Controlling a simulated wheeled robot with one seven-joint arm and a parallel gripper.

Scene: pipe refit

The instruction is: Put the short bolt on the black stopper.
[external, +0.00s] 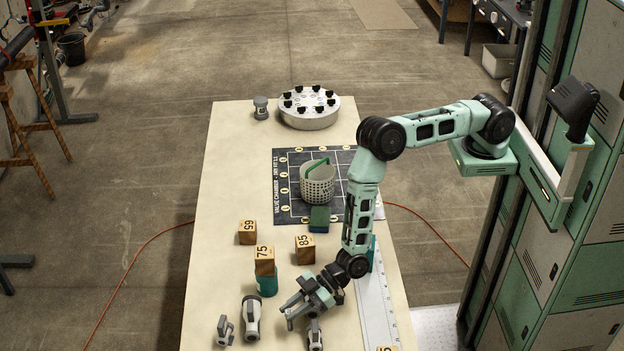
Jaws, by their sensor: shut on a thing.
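My gripper (301,306) is low over the front of the table, pointing down and to the left. No piece stands out clearly as the black stopper. A grey-white cylindrical part (251,318) with a dark top and a grey clamp-like part (224,331) stand to the left of my gripper.
Wooden number blocks stand behind my gripper, one (265,262) on a teal cylinder (267,285). A round plate (310,121) with black knobs is at the back. A ruler (375,308) lies right.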

